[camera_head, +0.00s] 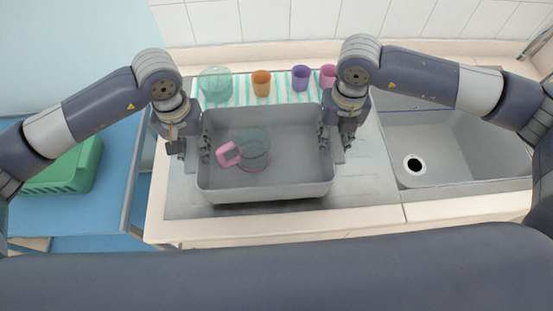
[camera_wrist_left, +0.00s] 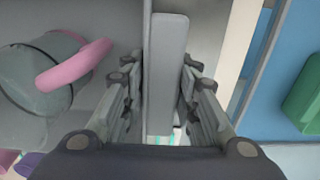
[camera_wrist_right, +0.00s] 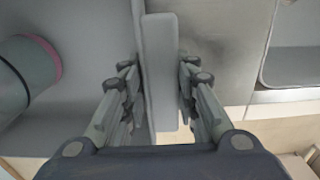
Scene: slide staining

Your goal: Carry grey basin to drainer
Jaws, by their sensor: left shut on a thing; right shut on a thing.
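The grey basin (camera_head: 265,193) is level on or just above the grey drainer surface beside the sink; I cannot tell whether it touches. Inside it lies a clear jug (camera_head: 254,150) with a pink handle (camera_head: 228,154). My left gripper (camera_head: 193,155) is shut on the basin's left side; its rim handle (camera_wrist_left: 167,70) shows between the fingers in the left wrist view. My right gripper (camera_head: 335,150) is shut on the right side; that rim handle (camera_wrist_right: 160,70) shows between the fingers in the right wrist view. The arms hide parts of the basin's side walls.
Behind the basin, a striped cloth (camera_head: 240,92) holds a clear greenish bowl (camera_head: 214,84), an orange cup (camera_head: 261,83), a purple cup (camera_head: 300,78) and a pink cup (camera_head: 328,76). The sink (camera_head: 455,150) is empty at right. A green crate (camera_head: 65,170) stands on a blue surface at left.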

